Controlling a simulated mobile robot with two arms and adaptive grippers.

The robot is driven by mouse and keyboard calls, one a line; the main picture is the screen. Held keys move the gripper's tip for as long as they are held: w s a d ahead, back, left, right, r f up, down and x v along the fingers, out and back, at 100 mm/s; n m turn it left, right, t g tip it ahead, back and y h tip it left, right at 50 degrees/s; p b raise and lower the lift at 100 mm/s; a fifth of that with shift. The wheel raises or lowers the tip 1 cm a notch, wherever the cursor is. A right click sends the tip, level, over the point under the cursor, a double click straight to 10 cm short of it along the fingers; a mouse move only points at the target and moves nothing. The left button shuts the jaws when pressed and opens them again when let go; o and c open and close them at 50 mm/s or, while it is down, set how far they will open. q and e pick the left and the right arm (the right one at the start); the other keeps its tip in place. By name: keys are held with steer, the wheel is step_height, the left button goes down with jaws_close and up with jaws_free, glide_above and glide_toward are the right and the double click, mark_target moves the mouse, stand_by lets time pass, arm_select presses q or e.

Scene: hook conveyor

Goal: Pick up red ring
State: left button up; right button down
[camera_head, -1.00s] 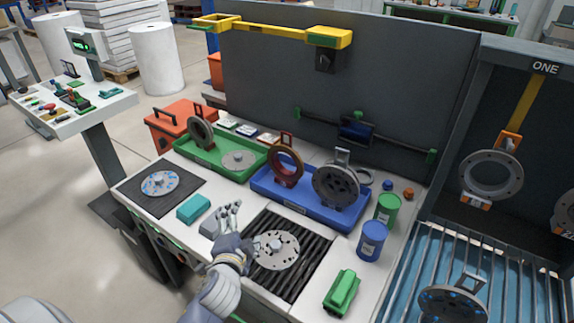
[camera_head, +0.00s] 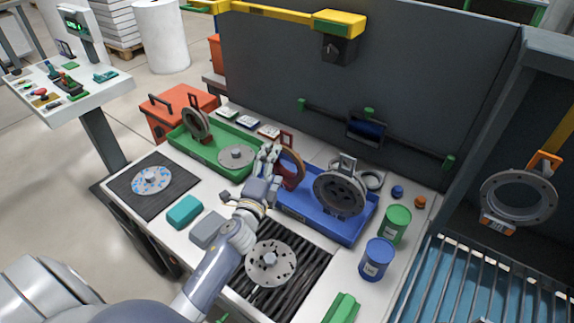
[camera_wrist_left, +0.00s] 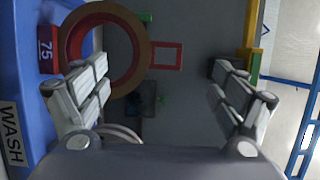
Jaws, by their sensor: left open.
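The red ring (camera_head: 291,169) stands upright at the left end of the blue tray (camera_head: 323,224), partly hidden behind my left gripper (camera_head: 268,156) in the head view. It has a rectangular loop handle on top. In the left wrist view the ring (camera_wrist_left: 140,72) is at the upper left, with its red handle (camera_wrist_left: 166,56) between the open fingers of my left gripper (camera_wrist_left: 160,90). The fingers look clear of the handle. The right gripper is not in view.
A dark flanged disc (camera_head: 340,193) stands in the same blue tray. A green tray (camera_head: 177,141) lies to the left with a ring and a flat disc. Green (camera_head: 395,223) and blue (camera_head: 377,258) cans stand at the right. A dark panel (camera_head: 400,90) rises behind the bench.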

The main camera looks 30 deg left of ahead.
arm_select(q)
steer(key=w+a+p, duration=0.1)
steer(key=w, duration=0.6)
steer(key=shift+w+f, duration=0.25)
steer(key=shift+s+a+r, duration=0.1)
steer(key=shift+c, duration=0.5)
steer(key=c, duration=1.8)
jaws_close()
steer(key=shift+r, duration=0.3)
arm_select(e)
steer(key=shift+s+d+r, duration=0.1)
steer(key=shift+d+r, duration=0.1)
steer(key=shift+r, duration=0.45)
